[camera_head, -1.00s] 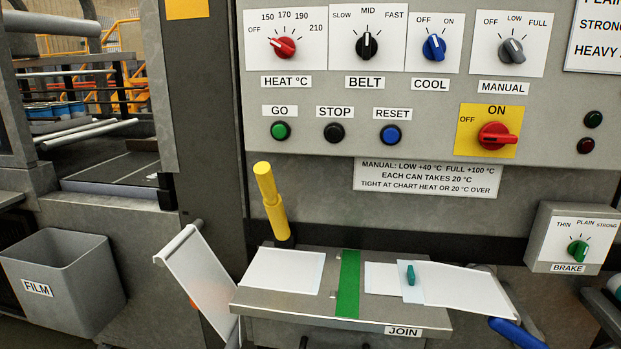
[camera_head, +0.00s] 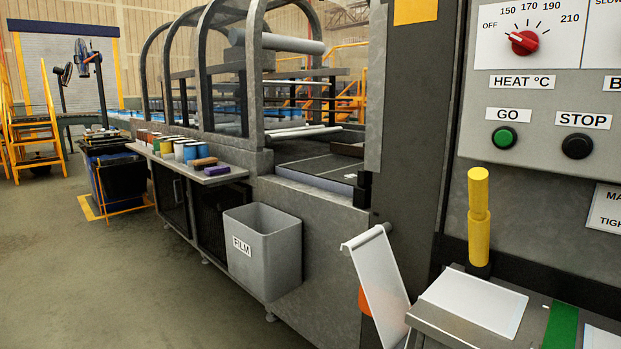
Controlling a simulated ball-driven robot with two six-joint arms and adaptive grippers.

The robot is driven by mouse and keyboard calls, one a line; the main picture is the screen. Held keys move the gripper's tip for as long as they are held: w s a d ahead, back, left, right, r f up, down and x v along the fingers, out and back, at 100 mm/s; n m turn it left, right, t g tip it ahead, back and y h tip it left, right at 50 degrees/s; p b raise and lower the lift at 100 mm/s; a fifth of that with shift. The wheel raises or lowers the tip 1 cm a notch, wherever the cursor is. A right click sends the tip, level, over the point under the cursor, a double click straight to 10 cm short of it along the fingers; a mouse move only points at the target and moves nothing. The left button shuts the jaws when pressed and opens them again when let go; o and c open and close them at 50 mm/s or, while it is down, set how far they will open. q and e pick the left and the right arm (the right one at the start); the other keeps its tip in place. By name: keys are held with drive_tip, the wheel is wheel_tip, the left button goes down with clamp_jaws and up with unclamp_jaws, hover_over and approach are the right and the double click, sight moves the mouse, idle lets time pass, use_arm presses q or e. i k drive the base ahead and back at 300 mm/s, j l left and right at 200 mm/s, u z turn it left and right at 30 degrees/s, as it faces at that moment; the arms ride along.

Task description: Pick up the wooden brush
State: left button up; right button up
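A small brown, wood-coloured object (camera_head: 203,162) lies on the narrow grey side shelf (camera_head: 172,165). It looks like the wooden brush, but it is too small to make out bristles. A purple block (camera_head: 226,171) lies just right of it, near the shelf's end. Several coloured cans (camera_head: 180,149) stand in a row to its left. Neither of my grippers shows in this view.
A grey FILM bin (camera_head: 263,250) stands on the floor below and right of the shelf. A dark bin in a yellow frame (camera_head: 115,180) stands beyond the shelf's far end. The floor (camera_head: 120,275) at left is clear. The control panel (camera_head: 560,100) is at right.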

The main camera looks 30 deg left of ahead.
sight(199, 165)
drive_tip(key=u, duration=1.65)
